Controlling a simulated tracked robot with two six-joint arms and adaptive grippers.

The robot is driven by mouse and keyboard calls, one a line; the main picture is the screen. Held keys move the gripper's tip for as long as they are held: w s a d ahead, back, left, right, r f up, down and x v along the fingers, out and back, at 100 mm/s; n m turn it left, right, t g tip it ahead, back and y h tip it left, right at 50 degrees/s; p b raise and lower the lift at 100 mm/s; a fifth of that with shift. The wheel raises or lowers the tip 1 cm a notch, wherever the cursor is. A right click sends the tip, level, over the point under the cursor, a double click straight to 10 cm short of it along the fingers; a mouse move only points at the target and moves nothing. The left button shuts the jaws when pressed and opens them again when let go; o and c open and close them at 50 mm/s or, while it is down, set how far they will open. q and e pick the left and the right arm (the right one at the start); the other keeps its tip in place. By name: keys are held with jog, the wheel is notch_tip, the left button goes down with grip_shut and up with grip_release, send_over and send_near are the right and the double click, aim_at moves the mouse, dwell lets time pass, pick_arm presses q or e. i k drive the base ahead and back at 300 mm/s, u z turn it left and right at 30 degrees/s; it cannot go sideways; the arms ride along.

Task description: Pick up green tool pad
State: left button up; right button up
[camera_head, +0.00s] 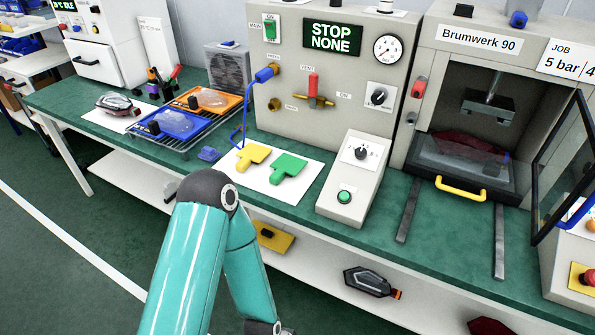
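The green tool pad (288,167) lies flat on a white sheet (306,181) on the green bench top, its narrow handle toward the front. A yellow tool pad (252,156) of similar shape lies just left of it on the same sheet. One teal arm of mine rises from the bottom of the picture, bends at a dark joint in front of the sheet, and runs back down past the lower edge. Nothing of mine touches the green pad.
A control box (353,180) with a knob and green button stands right of the sheet. A blue hose (244,120) hangs from the panel (335,95) behind. A blue block (209,154) lies left. Racked orange (208,101) and blue trays (174,124) stand further left. The open-doored press (465,130) is right.

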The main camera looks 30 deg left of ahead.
aim_at(288, 165)
jog(key=z, duration=5.2)
jog(key=k, duration=0.15)
jog(key=u, duration=3.3)
jog(key=k, duration=1.4)
jog(key=u, duration=1.45)
jog(key=i, duration=1)
